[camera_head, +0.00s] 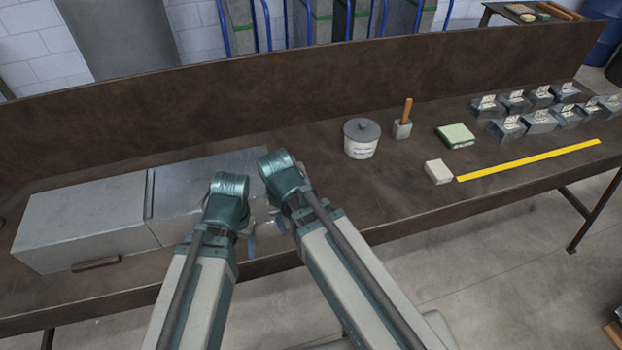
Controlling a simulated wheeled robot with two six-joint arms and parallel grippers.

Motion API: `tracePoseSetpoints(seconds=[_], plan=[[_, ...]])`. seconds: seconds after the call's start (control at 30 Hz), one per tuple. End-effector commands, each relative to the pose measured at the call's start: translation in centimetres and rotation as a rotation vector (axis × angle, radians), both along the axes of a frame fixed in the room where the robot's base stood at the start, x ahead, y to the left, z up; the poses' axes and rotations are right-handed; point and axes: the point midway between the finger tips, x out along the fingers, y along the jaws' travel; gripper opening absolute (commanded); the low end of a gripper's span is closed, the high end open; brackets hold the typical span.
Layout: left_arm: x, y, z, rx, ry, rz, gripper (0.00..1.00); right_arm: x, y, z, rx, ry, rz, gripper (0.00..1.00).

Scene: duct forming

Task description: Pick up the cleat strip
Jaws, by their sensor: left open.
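Two grey sheet-metal duct sections stand end to end on the left of the bench, a left one (85,215) and a right one (205,180). A narrow raised strip (150,195) runs along the joint between them; it may be the cleat strip, but I cannot tell for sure. My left gripper (250,241) is open near the front side of the right section, partly hidden by my arm, and I see nothing in it. My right gripper (279,221) is mostly hidden behind its own arm near the bench's front edge, so its jaws cannot be made out.
A lidded grey pot (361,138), a brush in a holder (402,126), a green pad (456,136), a pale block (438,171) and a yellow ruler (528,161) lie to the right. Several grey boxes (507,128) stand beyond. A brown backboard (300,80) closes the rear.

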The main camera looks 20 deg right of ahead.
Motion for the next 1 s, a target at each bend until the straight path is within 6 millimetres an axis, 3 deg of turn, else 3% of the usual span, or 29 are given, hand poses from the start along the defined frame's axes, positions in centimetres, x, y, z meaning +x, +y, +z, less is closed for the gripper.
tracePoseSetpoints(seconds=[0.03, 0.2, 0.4, 0.5, 0.67, 1.0], plan=[[0.0, 0.0, 2.1, 0.000, 0.000, 0.000, 0.62, 2.1, -0.9, 2.1, 0.005, -0.012, -0.155, 0.39], [0.0, 0.0, 5.1, 0.000, 0.000, 0.000, 0.62, 6.5, -4.2, 5.1, 0.025, -0.049, -0.692, 0.39], [0.0, 0.0, 7.5, 0.000, 0.000, 0.000, 0.62, 10.0, -7.7, 7.4, 0.041, -0.070, -1.182, 0.39], [0.0, 0.0, 8.1, 0.000, 0.000, 0.000, 0.62, 10.9, -8.9, 8.0, 0.046, -0.076, -1.333, 0.39], [0.0, 0.0, 8.4, 0.000, 0.000, 0.000, 0.62, 11.5, -9.7, 8.3, 0.048, -0.079, -1.447, 0.39], [0.0, 0.0, 7.0, 0.000, 0.000, 0.000, 0.62, 11.5, -9.8, 6.9, 0.049, -0.080, -1.457, 0.39]])
